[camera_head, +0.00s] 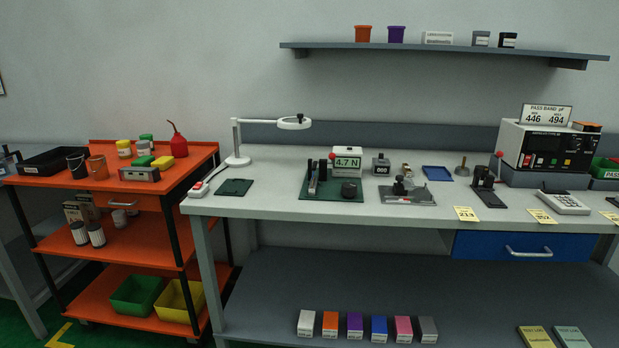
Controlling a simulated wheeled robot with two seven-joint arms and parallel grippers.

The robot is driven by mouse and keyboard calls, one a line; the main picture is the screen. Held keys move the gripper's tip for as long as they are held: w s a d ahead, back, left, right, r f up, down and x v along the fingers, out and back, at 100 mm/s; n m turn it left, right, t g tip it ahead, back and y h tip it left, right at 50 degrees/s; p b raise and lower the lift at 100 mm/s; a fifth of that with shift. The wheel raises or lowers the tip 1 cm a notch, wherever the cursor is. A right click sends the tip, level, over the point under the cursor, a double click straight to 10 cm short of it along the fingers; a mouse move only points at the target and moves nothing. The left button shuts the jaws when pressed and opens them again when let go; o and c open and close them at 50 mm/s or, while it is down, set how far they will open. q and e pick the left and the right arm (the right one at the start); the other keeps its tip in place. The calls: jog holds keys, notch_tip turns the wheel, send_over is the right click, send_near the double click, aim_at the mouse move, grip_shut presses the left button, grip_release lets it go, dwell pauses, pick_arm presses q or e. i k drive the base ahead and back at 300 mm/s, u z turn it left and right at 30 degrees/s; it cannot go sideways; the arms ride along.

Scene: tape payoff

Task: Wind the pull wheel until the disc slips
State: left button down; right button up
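On the workbench (270,207), a dark green mat (318,214) carries a small fixture. A display (346,161) at the mat's back edge reads 4.7 N. A short dark round part (349,190) sits on the mat in front of it; I cannot tell whether it is the pull wheel or the disc. Dark upright parts (315,178) stand left of it, with a red knob by the display. To the right, a metal device on a grey plate (418,197) has a small dark wheel-like part, too small to make out. Neither gripper is in view.
A counter box (381,165) stands behind the fixtures. A lamp (236,143) stands at the bench's left, a lever press (486,185) and a large instrument (547,148) at the right. An orange cart (130,245) stands left of the bench. The front bench edge is mostly clear.

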aim_at(349, 188)
jog(key=u, duration=0.4)
jog(key=i, duration=0.95)
jog(key=z, duration=0.1)
